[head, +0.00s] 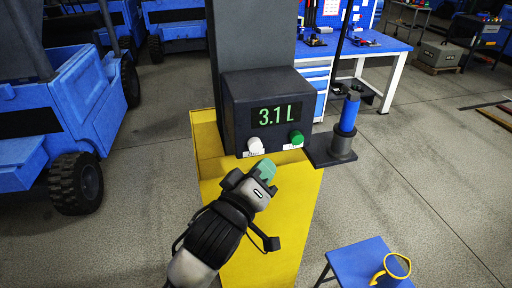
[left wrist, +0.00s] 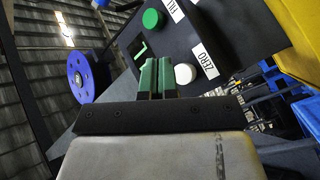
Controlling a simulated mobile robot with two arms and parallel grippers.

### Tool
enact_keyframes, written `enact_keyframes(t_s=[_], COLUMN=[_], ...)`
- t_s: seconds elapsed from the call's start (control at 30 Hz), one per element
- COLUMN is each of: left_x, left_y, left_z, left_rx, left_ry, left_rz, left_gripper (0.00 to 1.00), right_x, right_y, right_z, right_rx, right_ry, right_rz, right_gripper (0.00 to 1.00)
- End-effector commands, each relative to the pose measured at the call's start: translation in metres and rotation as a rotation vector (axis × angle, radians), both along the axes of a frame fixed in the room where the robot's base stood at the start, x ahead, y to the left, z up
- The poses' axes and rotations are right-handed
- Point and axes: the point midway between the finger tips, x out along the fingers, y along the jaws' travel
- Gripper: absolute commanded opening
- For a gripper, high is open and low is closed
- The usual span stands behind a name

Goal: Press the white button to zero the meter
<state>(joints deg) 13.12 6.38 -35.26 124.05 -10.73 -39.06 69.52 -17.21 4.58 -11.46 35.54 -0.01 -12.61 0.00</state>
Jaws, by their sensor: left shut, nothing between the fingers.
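The meter is a dark box (head: 240,115) on a grey column, with green digits "3.1 L" on its display (head: 277,115). The white button (head: 255,146) is at the lower left of its face; in the left wrist view the white button (left wrist: 185,73) is beside a "ZERO" label. My left gripper (head: 265,168) is shut and empty, its green fingertips just below and in front of the white button. In the left wrist view the left fingertips (left wrist: 156,62) appear just left of the button; I cannot tell whether they touch it. My right gripper is not in view.
A green button (head: 296,138) sits right of the white one, beside a "FILL" label (left wrist: 177,11). A yellow base (head: 285,225) lies below. A blue stool (head: 365,262) carries a yellow ring-shaped object (head: 398,266).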

Motion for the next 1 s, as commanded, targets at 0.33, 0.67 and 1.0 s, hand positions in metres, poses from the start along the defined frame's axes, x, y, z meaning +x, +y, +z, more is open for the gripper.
enact_keyframes(t_s=[0.33,0.67,1.0], left_x=[0.021,0.021,0.021], left_y=[0.007,0.007,0.007], left_z=[0.001,0.000,0.000], left_rx=[-0.002,-0.001,-0.001], left_ry=[0.001,0.002,0.002], left_rz=[0.000,0.001,0.001], left_gripper=[0.00,0.00,0.00], right_x=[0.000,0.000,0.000], right_y=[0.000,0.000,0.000], right_z=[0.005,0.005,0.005], right_rx=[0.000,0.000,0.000], right_ry=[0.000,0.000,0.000], right_rz=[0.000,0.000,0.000], right_gripper=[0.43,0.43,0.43])
